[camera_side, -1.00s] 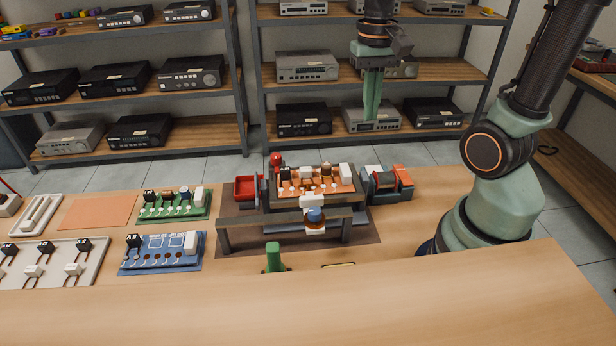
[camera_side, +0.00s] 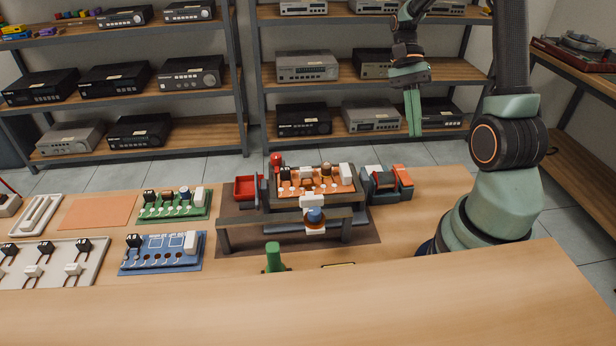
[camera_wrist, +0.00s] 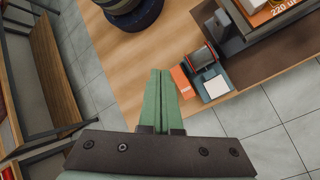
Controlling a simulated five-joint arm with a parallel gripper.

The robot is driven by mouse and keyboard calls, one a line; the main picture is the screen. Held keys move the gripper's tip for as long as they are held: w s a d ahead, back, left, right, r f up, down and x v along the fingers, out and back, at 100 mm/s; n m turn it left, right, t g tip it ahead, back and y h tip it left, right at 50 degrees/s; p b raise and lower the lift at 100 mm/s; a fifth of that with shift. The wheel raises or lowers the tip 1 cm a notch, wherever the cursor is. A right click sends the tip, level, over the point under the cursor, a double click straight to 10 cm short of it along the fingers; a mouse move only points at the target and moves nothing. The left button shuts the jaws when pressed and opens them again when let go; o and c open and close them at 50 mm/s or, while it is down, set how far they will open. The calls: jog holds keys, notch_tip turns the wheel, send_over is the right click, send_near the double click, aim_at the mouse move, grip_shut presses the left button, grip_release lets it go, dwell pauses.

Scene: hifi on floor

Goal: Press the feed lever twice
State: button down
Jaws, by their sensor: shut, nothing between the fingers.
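My gripper (camera_side: 414,132) is shut and empty, with its green fingers pointing down. In the side view it hangs above and to the right of a small dark device (camera_side: 386,188) with orange and white parts at the right end of the mat. In the wrist view the fingers (camera_wrist: 160,74) appear just left of this device (camera_wrist: 212,90). They look apart from it, above it. An orange part (camera_wrist: 183,84) sits on its near-finger side and a white part (camera_wrist: 218,85) on its other side. I cannot tell for sure which part is the feed lever.
An orange circuit board (camera_side: 315,182) stands in a raised holder beside the device. A red bin (camera_side: 246,188) is left of it. Green (camera_side: 174,205) and blue (camera_side: 160,252) boards lie further left. Shelves of electronics (camera_side: 370,75) stand behind. The table's right part is clear.

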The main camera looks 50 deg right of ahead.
send_near(406, 176)
jog(key=shift+s+a+f, duration=1.6)
jog(key=shift+f, duration=0.2)
dwell(1.0)
jog(key=shift+f, duration=0.45)
jog(key=shift+f, duration=0.7)
dwell(0.9)
jog(key=shift+d, duration=0.1)
jog(key=shift+r, duration=1.15)
jog(key=shift+r, duration=0.1)
jog(key=shift+r, duration=2.4)
